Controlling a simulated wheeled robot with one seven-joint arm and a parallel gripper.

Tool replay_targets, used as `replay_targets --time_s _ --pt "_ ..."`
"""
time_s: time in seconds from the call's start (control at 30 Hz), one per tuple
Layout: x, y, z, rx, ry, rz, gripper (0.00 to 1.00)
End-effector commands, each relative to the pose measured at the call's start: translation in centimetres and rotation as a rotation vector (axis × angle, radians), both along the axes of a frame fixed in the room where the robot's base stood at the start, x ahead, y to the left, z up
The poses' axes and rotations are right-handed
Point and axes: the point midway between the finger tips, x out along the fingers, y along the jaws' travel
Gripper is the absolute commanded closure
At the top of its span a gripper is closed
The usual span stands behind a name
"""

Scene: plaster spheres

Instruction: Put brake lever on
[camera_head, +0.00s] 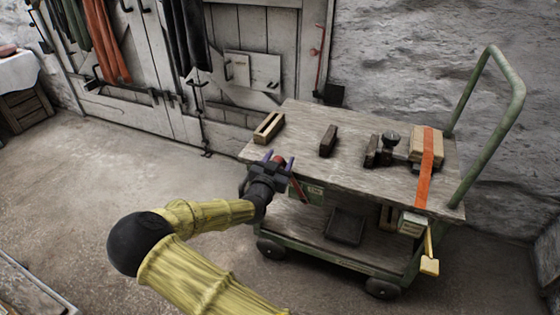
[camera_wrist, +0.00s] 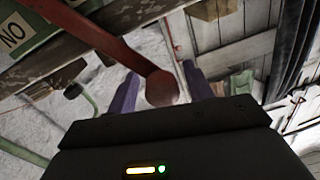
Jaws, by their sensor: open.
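The brake lever is a dark red bar (camera_head: 298,188) with a round knob, at the near left edge of the trolley (camera_head: 330,178). In the wrist view the lever (camera_wrist: 105,38) slopes down from the upper left to its knob (camera_wrist: 161,89). My gripper (camera_head: 271,159) is open at the trolley's edge. In the wrist view its two purple fingers (camera_wrist: 162,80) stand either side of the knob, with visible space beside it. I cannot tell how deep the knob sits between them. My gripper partly hides the lever in the head view.
The trolley deck holds a wooden box (camera_head: 269,127), a dark block (camera_head: 328,140), and an orange strap (camera_head: 428,165) over a wooden block. A green handle (camera_head: 508,110) rises at the right. A dark tray (camera_head: 345,227) lies on the lower shelf. Floor at the left is clear.

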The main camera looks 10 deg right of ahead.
Motion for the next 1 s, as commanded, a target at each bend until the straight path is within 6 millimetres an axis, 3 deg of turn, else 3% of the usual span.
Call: replay_targets --time_s 0.37,0.63,1.0 --pt "0.81 -0.35 0.06 0.0 0.0 0.003 0.48" --pt "0.83 -0.3 0.05 0.001 -0.001 0.004 0.98" --pt "1.19 0.19 0.18 0.018 -0.013 0.017 1.0"
